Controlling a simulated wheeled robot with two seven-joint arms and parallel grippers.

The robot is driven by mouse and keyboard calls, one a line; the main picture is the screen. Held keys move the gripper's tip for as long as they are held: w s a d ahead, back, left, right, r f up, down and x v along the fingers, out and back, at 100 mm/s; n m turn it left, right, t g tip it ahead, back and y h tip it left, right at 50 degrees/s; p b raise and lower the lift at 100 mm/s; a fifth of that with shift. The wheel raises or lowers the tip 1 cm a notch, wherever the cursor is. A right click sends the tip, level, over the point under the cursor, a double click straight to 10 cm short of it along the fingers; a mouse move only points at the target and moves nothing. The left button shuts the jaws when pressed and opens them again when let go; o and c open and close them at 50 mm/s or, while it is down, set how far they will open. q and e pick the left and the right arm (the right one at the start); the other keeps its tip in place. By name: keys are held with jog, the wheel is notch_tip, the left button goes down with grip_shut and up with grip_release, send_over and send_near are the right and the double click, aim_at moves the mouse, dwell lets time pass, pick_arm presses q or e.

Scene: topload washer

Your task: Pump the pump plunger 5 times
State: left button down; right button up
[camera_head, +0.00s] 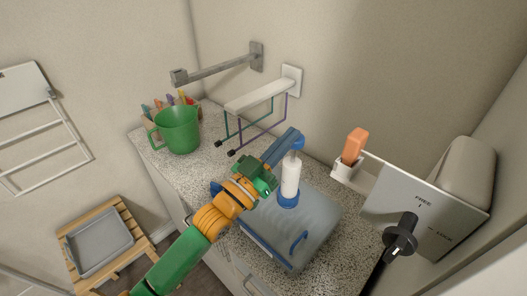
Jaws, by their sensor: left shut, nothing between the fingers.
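A white cylinder with a blue base, the pump (290,176), stands upright on the grey-blue lid on the counter. Its plunger top (298,144) is blue and sits at the upper end, partly hidden by my gripper. My left arm comes in from the lower left in green and orange. My left gripper (291,137) is shut and empty, with its blue fingers reaching up to the right and their tips at the plunger top. I cannot tell whether they touch it. My right gripper is not in view.
The blue-grey lid (317,215) has a blue handle. A white rail with hanging hooks (262,96) is behind the gripper. A green mug (178,130) stands left on the speckled counter. An orange block in a white holder (345,170) and a plate with a black knob (400,240) are right.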

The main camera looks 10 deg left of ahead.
pick_arm(q)
jog(key=b+v, duration=0.4)
jog(key=v, duration=0.6)
jog(key=shift+s+r+b, duration=0.15)
jog(key=shift+s+b, duration=0.05)
jog(key=shift+b, duration=0.2)
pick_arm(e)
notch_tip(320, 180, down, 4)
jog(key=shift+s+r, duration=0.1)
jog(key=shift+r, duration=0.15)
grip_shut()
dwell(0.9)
